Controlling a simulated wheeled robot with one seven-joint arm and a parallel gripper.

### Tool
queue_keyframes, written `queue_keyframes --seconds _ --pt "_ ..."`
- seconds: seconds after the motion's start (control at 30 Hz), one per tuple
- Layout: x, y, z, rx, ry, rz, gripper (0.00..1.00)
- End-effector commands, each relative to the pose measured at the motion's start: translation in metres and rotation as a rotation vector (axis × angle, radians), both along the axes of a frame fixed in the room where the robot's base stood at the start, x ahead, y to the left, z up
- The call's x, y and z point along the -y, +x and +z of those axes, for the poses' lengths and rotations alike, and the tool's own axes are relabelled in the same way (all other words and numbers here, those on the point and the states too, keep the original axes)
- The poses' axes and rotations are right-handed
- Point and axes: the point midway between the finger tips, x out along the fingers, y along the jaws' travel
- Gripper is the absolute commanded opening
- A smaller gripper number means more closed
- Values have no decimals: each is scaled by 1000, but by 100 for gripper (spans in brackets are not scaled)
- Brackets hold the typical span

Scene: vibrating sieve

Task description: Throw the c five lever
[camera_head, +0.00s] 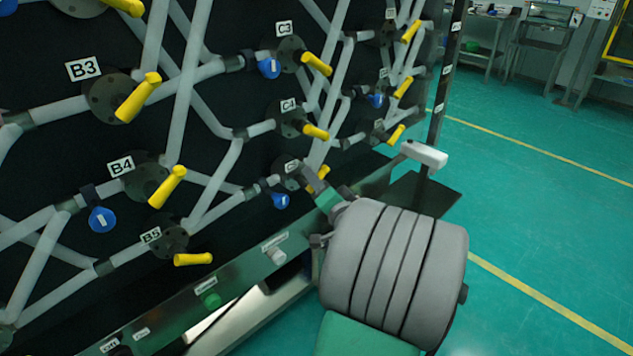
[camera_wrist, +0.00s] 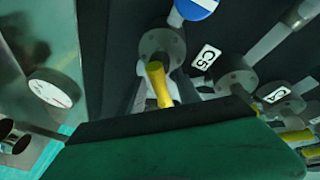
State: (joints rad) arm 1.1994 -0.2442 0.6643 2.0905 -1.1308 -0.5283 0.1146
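The C5 lever (camera_head: 317,180) is a short yellow handle in the lowest row of the black panel, partly hidden by my gripper in the head view. In the wrist view, the C5 lever (camera_wrist: 158,84) sticks out of a dark round flange beside the C5 label (camera_wrist: 206,57) and runs down to the dark edge of my gripper. My gripper (camera_head: 325,192) is right at this lever. In the wrist view its green and dark body fills the bottom and hides the lever's lower end. I cannot tell whether the fingers touch or hold it.
Above are the C4 lever (camera_head: 316,131) and C3 lever (camera_head: 316,63). The B5 lever (camera_head: 193,259) is to the left. A blue tag (camera_head: 280,201) hangs near C5. The green floor (camera_head: 540,220) at right is clear.

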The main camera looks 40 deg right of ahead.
Motion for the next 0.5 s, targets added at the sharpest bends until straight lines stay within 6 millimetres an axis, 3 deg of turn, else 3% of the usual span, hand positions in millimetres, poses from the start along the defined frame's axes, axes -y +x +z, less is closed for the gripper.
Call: queue_keyframes --seconds 0.23,0.5 --pt "2 1 0 0 -1 -4 39" --pt "2 0 0 0 -1 -4 17"
